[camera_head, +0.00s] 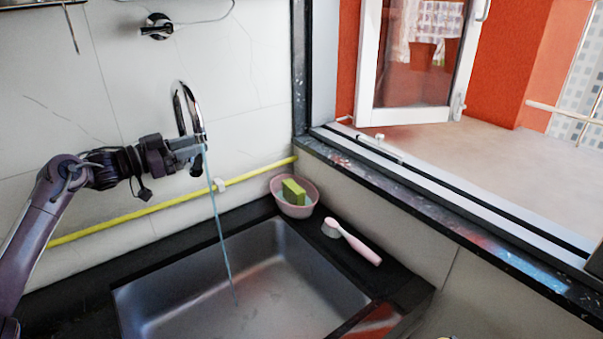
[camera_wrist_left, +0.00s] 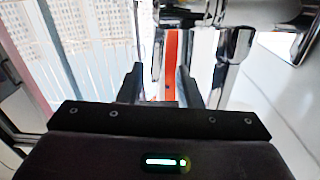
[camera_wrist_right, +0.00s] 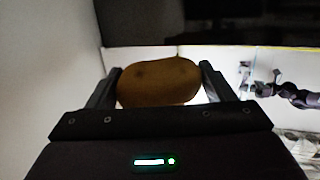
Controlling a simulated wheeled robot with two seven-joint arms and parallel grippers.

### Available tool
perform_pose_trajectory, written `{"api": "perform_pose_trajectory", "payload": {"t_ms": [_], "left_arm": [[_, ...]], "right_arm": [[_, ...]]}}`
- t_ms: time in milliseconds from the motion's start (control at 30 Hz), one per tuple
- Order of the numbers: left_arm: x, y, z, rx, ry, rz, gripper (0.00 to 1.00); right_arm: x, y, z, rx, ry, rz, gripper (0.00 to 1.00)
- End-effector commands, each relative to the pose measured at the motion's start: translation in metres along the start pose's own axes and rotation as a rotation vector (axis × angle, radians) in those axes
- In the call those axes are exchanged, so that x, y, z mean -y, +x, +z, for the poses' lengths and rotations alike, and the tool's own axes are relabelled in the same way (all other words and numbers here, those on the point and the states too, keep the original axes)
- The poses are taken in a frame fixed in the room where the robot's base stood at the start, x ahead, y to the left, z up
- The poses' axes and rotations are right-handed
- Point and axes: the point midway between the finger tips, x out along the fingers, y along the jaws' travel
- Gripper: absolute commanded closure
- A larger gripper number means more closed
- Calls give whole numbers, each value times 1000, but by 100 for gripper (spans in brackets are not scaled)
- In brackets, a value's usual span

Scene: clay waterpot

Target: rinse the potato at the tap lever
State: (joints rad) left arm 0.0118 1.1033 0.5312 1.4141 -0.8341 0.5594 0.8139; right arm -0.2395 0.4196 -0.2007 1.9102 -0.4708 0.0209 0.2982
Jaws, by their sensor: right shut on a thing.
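The chrome tap (camera_head: 180,108) rises against the tiled wall, and a thin stream of water (camera_head: 222,231) falls from it into the metal sink (camera_head: 300,282). My left gripper (camera_head: 200,152) is beside the tap, its fingers apart. The left wrist view shows the gap between the fingers empty, with chrome tap parts (camera_wrist_left: 232,55) just right of them. A separate lever cannot be made out clearly. My right gripper (camera_wrist_right: 158,88) is shut on the brown potato (camera_wrist_right: 158,84), held between its two fingers. In the head view the potato cannot be made out.
A pink bowl (camera_head: 303,208) with a green sponge (camera_head: 293,191) stands at the sink's back corner. A pink-handled brush (camera_head: 352,242) lies on the dark right rim. A yellow pipe (camera_head: 120,219) runs along the wall. The window sill (camera_head: 440,195) bounds the right side.

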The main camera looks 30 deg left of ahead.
Motion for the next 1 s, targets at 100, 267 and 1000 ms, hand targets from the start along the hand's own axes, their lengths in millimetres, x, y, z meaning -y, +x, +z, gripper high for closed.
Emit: {"api": "perform_pose_trajectory", "payload": {"t_ms": [100, 267, 1000], "left_arm": [[0, 12, -2, -1, 0, 1, 68], [0, 20, -1, 1, 0, 2, 68], [2, 22, -2, -2, 3, -2, 100]], "right_arm": [[0, 0, -4, -1, 0, 0, 50], [0, 0, -6, 0, 0, 0, 50], [-1, 0, -5, 0, 0, 0, 50]]}}
